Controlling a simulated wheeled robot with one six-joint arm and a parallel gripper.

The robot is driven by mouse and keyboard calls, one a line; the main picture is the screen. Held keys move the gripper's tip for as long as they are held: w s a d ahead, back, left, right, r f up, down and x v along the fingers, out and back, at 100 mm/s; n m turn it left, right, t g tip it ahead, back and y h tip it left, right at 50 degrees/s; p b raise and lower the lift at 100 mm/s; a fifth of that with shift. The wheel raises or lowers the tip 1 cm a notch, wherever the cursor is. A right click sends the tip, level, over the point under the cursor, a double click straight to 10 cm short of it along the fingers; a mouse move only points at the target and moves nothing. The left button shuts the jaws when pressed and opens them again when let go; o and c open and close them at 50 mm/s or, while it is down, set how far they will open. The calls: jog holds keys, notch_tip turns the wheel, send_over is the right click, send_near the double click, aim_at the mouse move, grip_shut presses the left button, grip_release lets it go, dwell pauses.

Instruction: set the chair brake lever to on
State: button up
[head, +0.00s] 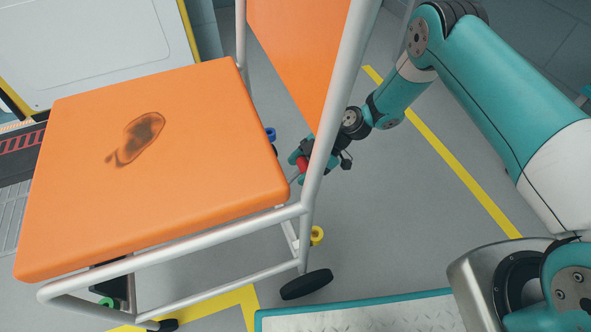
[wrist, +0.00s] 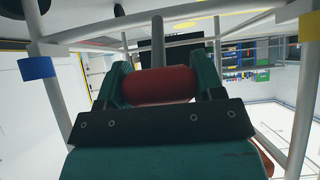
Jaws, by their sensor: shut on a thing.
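The chair (head: 215,150) has an orange seat with a dark stain and a pale metal frame. The chair brake lever (head: 302,164) has a red grip and sits low behind the seat, partly hidden by a chair post. In the wrist view its red grip (wrist: 158,88) lies crosswise between the fingers, with a grey rod running up from it. My gripper (head: 308,167) is shut on this red grip; its teal fingers (wrist: 160,80) stand on both sides of it. The lever's on or off marking cannot be made out.
The orange backrest (head: 300,55) and the chair post (head: 335,110) stand close to my gripper. A black wheel (head: 306,284) and a yellow collar (head: 317,235) are below. A blue collar (wrist: 37,68) is at the left in the wrist view. Grey floor is free right of the chair.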

jog(key=shift+w+d+f, duration=0.2)
jog(key=shift+d+f, duration=0.45)
jog(key=shift+d, duration=0.1)
jog(key=o, duration=1.3)
jog(key=shift+d, duration=0.1)
jog(key=shift+r, duration=0.15)
jog(key=shift+p+v, duration=2.9)
jog(key=shift+v, duration=5.6)
